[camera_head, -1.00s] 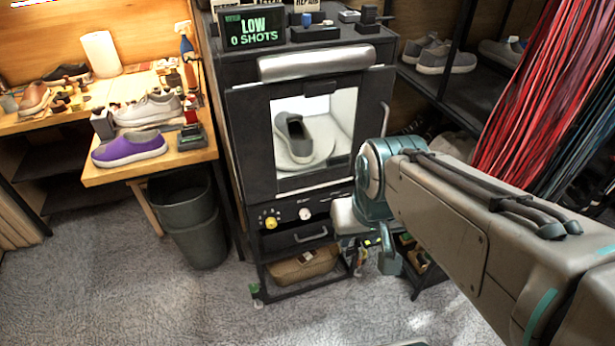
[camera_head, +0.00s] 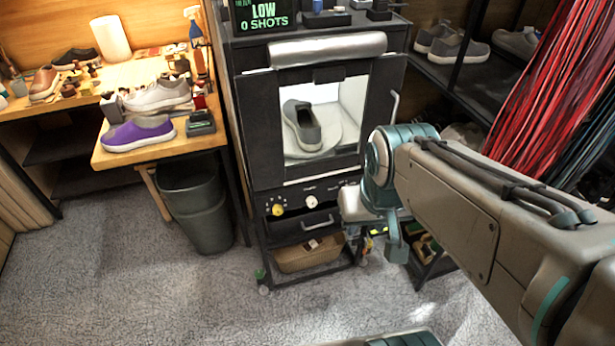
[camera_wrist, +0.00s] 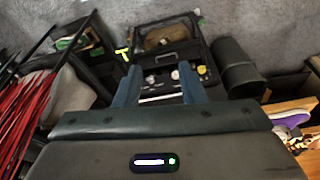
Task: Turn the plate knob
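The dark machine's control panel has a yellow knob (camera_head: 278,209) at left and a white knob (camera_head: 310,202) to its right. The labels are too small to read, so I cannot tell which is the plate knob. In the wrist view, the yellow knob (camera_wrist: 201,70) is just right of the right finger and the white knob (camera_wrist: 175,75) shows between the fingers. My gripper (camera_wrist: 160,88) is open, its two blue fingers apart with nothing held. In the head view, my pale hand (camera_head: 352,204) is right of the white knob, its fingers not clearly visible.
A grey shoe (camera_head: 302,125) sits on a round plate behind the machine's window. Below the panel are a drawer handle (camera_head: 318,222) and a basket (camera_head: 308,254). A bin (camera_head: 197,205) stands left; a shoe shelf (camera_head: 480,85) is right. Floor in front is clear.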

